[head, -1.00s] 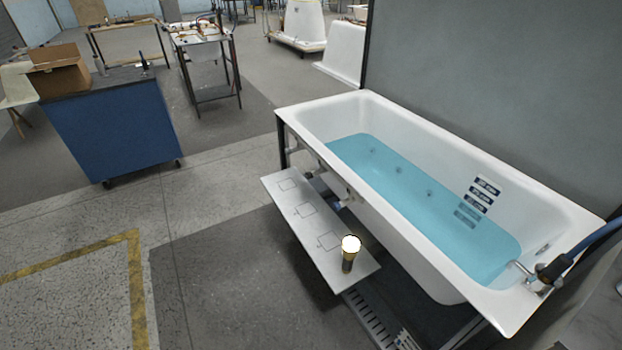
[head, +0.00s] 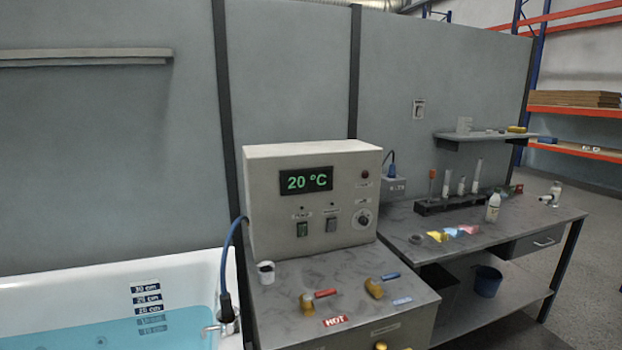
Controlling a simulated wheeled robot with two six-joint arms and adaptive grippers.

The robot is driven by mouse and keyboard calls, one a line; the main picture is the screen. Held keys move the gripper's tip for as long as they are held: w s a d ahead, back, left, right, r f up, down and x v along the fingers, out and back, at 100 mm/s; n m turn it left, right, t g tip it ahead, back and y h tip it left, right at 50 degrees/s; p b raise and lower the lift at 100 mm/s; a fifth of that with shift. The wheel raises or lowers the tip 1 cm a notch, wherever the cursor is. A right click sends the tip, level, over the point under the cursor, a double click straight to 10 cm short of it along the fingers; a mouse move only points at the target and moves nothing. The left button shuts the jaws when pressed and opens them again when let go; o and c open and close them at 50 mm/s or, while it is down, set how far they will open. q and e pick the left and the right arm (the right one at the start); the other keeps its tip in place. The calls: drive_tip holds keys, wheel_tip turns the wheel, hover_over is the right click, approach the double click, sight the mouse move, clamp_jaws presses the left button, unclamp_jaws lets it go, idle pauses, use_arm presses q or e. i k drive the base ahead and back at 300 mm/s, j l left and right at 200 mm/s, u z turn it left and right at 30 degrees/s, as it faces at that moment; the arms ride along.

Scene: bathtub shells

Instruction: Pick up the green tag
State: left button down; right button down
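Small coloured pieces that look like tags lie on the grey bench (head: 520,222) at the right: a yellow one (head: 437,236), a light blue one (head: 451,232) and a pink one (head: 468,229). I cannot make out a green tag among them. Neither of my grippers is in view.
A control box (head: 312,200) reading 20 °C stands on a cabinet with two brass taps. The bathtub (head: 60,285) with water is at the left. The bench holds a tube rack (head: 450,205) and a white bottle (head: 493,208). A bucket (head: 487,281) sits below.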

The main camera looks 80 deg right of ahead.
sight(511, 188)
drive_tip(key=l+z, duration=0.1)
drive_tip(key=z, duration=0.35)
drive_tip(key=k+l+z, duration=0.1)
drive_tip(key=z, duration=0.4)
drive_tip(key=l+z, duration=0.25)
drive_tip(key=z, duration=0.2)
drive_tip(key=l+z, duration=0.15)
drive_tip(key=z, duration=0.35)
drive_tip(key=l+z, duration=0.15)
drive_tip(key=z, duration=0.3)
drive_tip(key=i+l+z, duration=0.4)
drive_tip(key=l, duration=0.45)
drive_tip(key=i+l+z, duration=0.35)
drive_tip(key=i+l, duration=0.2)
drive_tip(key=l, duration=0.2)
drive_tip(key=i+l+z, duration=0.4)
drive_tip(key=i+l, duration=0.6)
drive_tip(key=i+l+u, duration=0.2)
drive_tip(key=u, duration=0.2)
drive_tip(key=i+l+u, duration=0.2)
drive_tip(key=u, duration=0.2)
drive_tip(key=i+l+u, duration=0.15)
drive_tip(key=l+u, duration=0.25)
